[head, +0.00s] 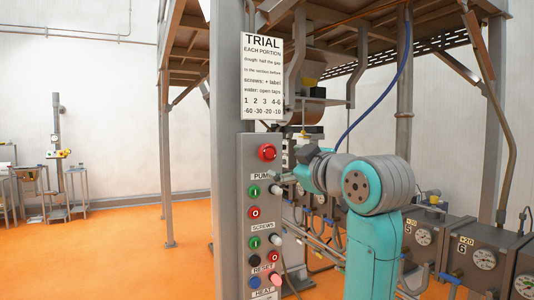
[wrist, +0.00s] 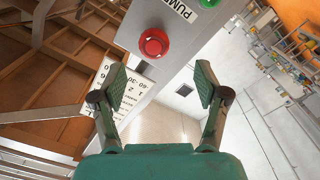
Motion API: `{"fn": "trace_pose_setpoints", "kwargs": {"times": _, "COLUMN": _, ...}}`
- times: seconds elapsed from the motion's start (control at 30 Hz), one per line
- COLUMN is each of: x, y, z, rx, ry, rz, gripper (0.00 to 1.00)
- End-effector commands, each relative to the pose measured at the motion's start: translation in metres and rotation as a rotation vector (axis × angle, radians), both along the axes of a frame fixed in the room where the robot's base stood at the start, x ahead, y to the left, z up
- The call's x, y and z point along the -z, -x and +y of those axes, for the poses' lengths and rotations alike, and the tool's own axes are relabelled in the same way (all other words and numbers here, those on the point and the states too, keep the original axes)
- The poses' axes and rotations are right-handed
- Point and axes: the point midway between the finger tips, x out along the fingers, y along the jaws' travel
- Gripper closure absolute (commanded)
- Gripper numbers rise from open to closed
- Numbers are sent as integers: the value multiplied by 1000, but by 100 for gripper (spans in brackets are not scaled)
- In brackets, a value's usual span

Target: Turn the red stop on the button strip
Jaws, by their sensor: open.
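The red stop (head: 267,152) is a large red mushroom knob near the top of the grey button strip (head: 246,182), above the PUMP label. In the wrist view the red stop (wrist: 153,43) shows ahead of the fingertips, roughly midway between them sideways. My gripper (wrist: 160,80) is open, with its two green-padded fingers spread and nothing between them. In the head view my gripper (head: 283,176) is small, just right of and below the red stop. It looks apart from the stop, but the exact distance is hard to tell.
Below the stop are green buttons (head: 253,191), smaller red buttons (head: 253,212), and black, blue and pink ones. A white TRIAL sign (head: 262,78) hangs above the strip. Grey boxes with gauges (head: 484,259) stand at right. The orange floor (head: 130,250) at left is open.

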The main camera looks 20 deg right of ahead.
Motion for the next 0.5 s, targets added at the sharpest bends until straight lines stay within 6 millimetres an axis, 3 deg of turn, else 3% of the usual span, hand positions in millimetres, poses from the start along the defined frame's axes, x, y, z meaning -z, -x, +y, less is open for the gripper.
{"fn": "trace_pose_setpoints", "kwargs": {"times": 0.1, "x": -15, "y": 4, "z": 0, "rx": -3, "ry": 17, "rz": -5, "gripper": 26}}
{"fn": "trace_pose_setpoints", "kwargs": {"times": 0.27, "x": -18, "y": -3, "z": 2, "rx": -4, "ry": 22, "rz": -4, "gripper": 26}}
{"fn": "trace_pose_setpoints", "kwargs": {"times": 0.5, "x": -17, "y": -40, "z": 9, "rx": -4, "ry": 20, "rz": -2, "gripper": 26}}
